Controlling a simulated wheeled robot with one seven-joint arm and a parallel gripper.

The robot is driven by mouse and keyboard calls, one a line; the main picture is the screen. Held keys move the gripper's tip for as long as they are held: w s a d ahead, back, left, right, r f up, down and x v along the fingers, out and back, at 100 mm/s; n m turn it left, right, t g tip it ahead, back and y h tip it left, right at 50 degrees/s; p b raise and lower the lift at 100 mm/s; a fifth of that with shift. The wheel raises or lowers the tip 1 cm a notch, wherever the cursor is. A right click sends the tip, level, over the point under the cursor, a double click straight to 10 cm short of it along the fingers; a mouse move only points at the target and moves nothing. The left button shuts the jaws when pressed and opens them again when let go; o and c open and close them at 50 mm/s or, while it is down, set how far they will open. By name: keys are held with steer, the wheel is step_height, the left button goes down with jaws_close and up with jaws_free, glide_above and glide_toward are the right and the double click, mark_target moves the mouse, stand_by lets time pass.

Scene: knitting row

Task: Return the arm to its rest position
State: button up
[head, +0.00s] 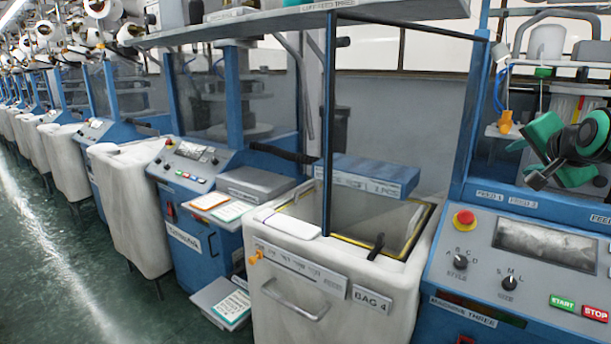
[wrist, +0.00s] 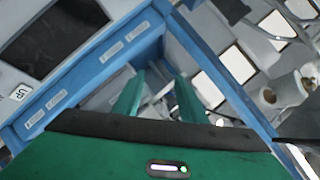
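My gripper (head: 548,155) is at the right edge of the head view, raised in front of the blue frame of machine three and above its control panel. Its green and black parts are partly cut off by the picture edge. In the wrist view my gripper (wrist: 160,92) shows two green fingers standing apart, with nothing held between them. The fingers point toward the blue machine frame (wrist: 90,75) and the blurred background beyond it.
Machine three's control panel (head: 520,250) has a red stop knob (head: 464,219) and several buttons. Green floor (head: 60,250) is open at left.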

steer(key=s+a+f+n+g+y, duration=0.15)
steer(key=s+f+g, duration=0.25)
steer(key=s+f, duration=0.4)
steer(key=s+a+f+n+g+y, duration=0.1)
steer(key=s+a+f+n+g, duration=0.15)
steer(key=s+f, duration=0.5)
steer(key=s+a+f+n+g+y, duration=0.1)
steer(key=s+a+f+n+g, duration=0.1)
steer(key=s+f, duration=0.3)
steer(key=s+a+f+n+g+y, duration=0.1)
steer(key=s+a+f+g, duration=0.3)
steer(key=s, duration=0.5)
steer(key=shift+f+n, duration=0.5)
steer(key=shift+w+g, duration=0.2)
steer(key=shift+g, duration=0.05)
steer(key=shift+w+f, duration=0.25)
steer(key=shift+w, duration=0.25)
